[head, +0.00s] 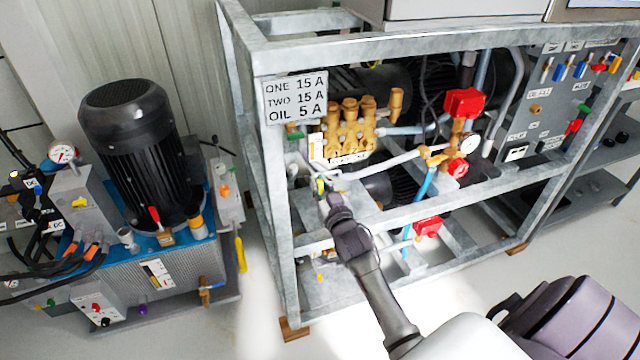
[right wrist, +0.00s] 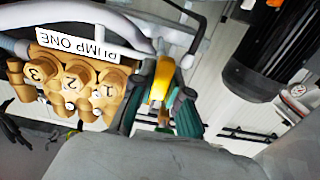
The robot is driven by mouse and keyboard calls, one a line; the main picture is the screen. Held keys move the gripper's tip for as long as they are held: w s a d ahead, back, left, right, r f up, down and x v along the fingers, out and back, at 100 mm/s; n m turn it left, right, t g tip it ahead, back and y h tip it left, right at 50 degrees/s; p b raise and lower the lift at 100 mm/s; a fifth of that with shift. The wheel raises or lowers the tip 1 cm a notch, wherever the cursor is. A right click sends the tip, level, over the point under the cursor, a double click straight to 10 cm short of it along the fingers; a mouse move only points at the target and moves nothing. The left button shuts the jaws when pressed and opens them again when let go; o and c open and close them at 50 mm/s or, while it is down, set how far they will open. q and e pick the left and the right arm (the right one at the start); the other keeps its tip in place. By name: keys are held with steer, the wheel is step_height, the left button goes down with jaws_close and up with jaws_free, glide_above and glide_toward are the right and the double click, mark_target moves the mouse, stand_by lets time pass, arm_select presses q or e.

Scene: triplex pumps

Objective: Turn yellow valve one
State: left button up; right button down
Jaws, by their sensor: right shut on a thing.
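A yellow valve handle (right wrist: 160,80) shows in the right wrist view between the two fingers of my right gripper (right wrist: 160,108), which is shut on it. In the head view my right gripper (head: 324,192) reaches into the metal frame just below the brass pump, and a small bit of the yellow handle (head: 320,185) shows at its tips. The brass pump (head: 350,128) carries a "PUMP ONE" label, readable upside down in the right wrist view (right wrist: 78,46). The valve's body is mostly hidden by the fingers. My left gripper does not show.
The galvanized frame (head: 268,190) has an upright left of my arm and a rail (head: 440,207) close to it. A black motor unit (head: 125,140) stands at left. Red-capped fittings (head: 464,102) and a gauge (head: 470,144) sit right of the pump. Floor is clear in front.

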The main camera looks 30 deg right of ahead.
steer(key=c, duration=1.1)
jaws_free()
steer(key=shift+c, duration=0.2)
steer(key=v, duration=1.2)
